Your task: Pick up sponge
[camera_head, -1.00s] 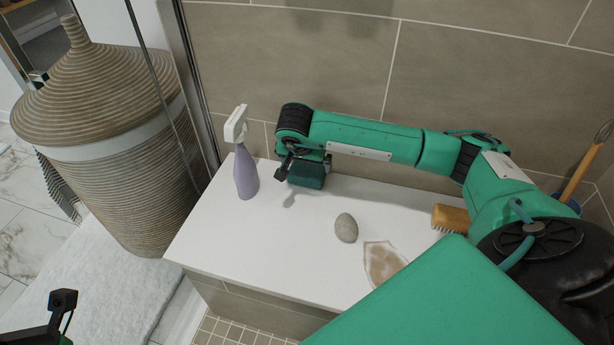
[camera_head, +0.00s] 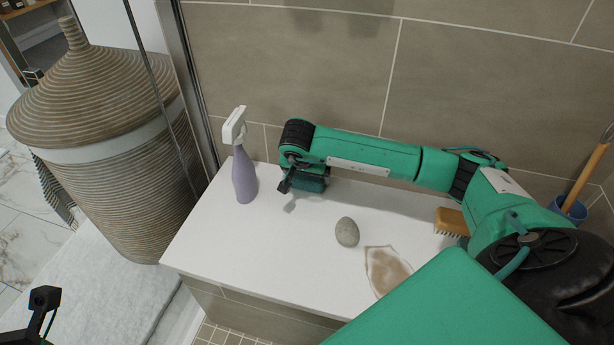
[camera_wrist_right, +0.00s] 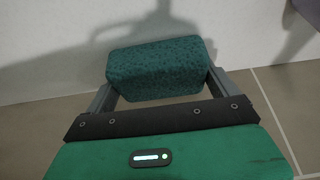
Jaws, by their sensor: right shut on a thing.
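The dark green sponge (camera_head: 312,184) is at the back of the white bench, below the end of my right arm. In the right wrist view the sponge (camera_wrist_right: 158,70) sits between both fingers, its speckled face toward the camera. My right gripper (camera_head: 300,183) is shut on it. In the head view the arm hides part of the sponge, and I cannot tell whether it touches the bench. Part of my left gripper (camera_head: 42,302) shows at the lower left corner; its jaw opening is unclear.
The tiled wall (camera_head: 290,75) stands close behind. A wicker basket (camera_head: 110,160) is at left.

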